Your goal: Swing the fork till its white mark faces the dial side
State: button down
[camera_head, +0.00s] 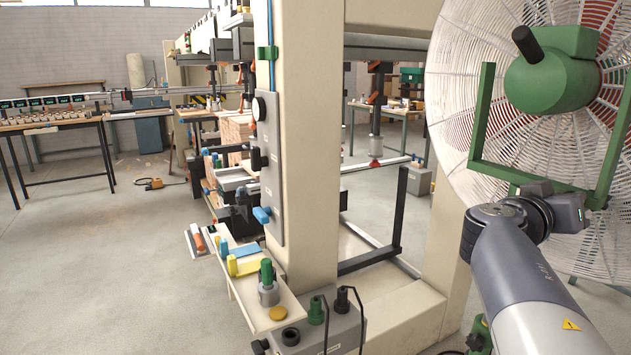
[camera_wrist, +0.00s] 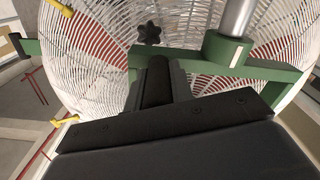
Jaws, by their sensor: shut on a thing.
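The green fork (camera_head: 483,115) is a U-shaped yoke around the large fan at the right of the head view. In the wrist view its lower bar (camera_wrist: 195,62) crosses in front of the fan's white cage. A short white mark (camera_wrist: 237,55) shows on the fork's green hub, beside a grey post. My gripper (camera_wrist: 157,75) is shut on the fork's bar, left of the hub; its fingertips partly hide the bar. In the head view my gripper (camera_head: 541,188) is at the fork's bottom, largely hidden by my wrist. A round dial-like knob (camera_head: 259,108) sits on the column's grey panel.
The fan's wire cage (camera_head: 450,120) and green motor (camera_head: 550,75) are close behind and above my gripper. A black star knob (camera_wrist: 149,33) is near my fingers. A cream machine column (camera_head: 310,150) stands left of the fan. Open floor (camera_head: 110,260) lies at the far left.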

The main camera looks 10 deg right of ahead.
dwell(0.3)
jog(key=shift+s+d+f+n+t+y+b, duration=0.15)
jog(key=shift+d+n+t+y+b, duration=0.3)
jog(key=shift+t+b, duration=0.3)
jog(key=c, duration=1.2)
grip_release()
jog(key=shift+d, duration=0.1)
jog(key=shift+c, duration=0.2)
jog(key=b+v, duration=0.3)
jog(key=v, duration=0.7)
jog(key=shift+s+a, duration=0.15)
jog(key=shift+a, duration=0.2)
jog(key=shift+b, duration=0.75)
jog(key=shift+d+r+p, duration=0.1)
jog(key=shift+r+p, duration=0.15)
jog(key=shift+p, duration=0.55)
jog(key=shift+p+x, duration=0.9)
jog(key=shift+x, duration=2.05)
